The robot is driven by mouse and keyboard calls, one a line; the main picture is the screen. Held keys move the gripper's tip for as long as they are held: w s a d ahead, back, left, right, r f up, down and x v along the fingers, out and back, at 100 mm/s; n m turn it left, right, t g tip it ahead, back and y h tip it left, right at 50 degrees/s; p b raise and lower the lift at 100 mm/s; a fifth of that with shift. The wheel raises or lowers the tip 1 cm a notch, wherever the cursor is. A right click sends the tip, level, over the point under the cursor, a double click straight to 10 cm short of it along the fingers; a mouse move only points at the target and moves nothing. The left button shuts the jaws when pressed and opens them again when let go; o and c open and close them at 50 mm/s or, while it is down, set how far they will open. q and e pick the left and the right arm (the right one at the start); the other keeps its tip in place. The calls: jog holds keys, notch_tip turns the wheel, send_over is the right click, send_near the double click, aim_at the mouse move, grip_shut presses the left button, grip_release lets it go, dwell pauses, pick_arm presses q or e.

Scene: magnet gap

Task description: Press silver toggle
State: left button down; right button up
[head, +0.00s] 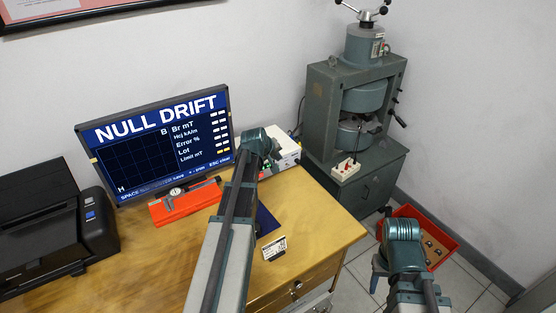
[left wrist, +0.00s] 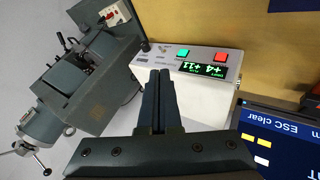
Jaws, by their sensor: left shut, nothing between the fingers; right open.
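A white instrument box (head: 286,158) stands on the wooden desk, partly hidden by my left arm. The left wrist view shows its top panel (left wrist: 178,57) with a green button (left wrist: 183,53), a red button (left wrist: 221,57) and a lit green display (left wrist: 204,69). My right gripper (head: 384,248) is open and empty, off the desk's right side.
A monitor (head: 160,140), a red tray with a gauge (head: 186,203) and a black printer (head: 50,235) stand on the desk. A green press (head: 355,110) stands on a cabinet at the right, with a small switch box (head: 346,169). A red bin (head: 440,232) is on the floor.

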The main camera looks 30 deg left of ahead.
aim_at(288, 164)
pick_arm(q)
jog(key=b+x, duration=0.9)
jog(key=x, duration=0.3)
jog(key=shift+w+f, duration=0.15)
jog(key=shift+d+f+y+b, duration=0.1)
jog(key=shift+f+y+b, duration=0.05)
jog(key=shift+y+b, duration=0.15)
jog(key=shift+d+f+t+b, duration=0.1)
jog(key=shift+f+t+b, duration=0.05)
jog(key=shift+t+b, duration=0.3)
jog(key=shift+s+d+f+m+y+b, duration=0.1)
jog(key=shift+s+f+m+y+b, duration=0.15)
jog(key=shift+y+b, duration=0.4)
jog(key=t+y+b, duration=0.1)
jog(key=b, duration=0.1)
jog(key=f+m+t+b, duration=0.1)
jog(key=b, duration=0.1)
jog(key=t+y+b, duration=0.1)
jog(key=b, duration=0.2)
jog(key=shift+s+d+f+m+y, duration=0.2)
jog(key=shift+d+f+m+y, duration=0.1)
jog(key=shift+f+m+y, duration=0.05)
jog(key=shift+b, duration=0.3)
jog(key=shift+r, duration=0.2)
jog(key=shift+r+p, duration=0.1)
jog(key=shift+p, duration=0.2)
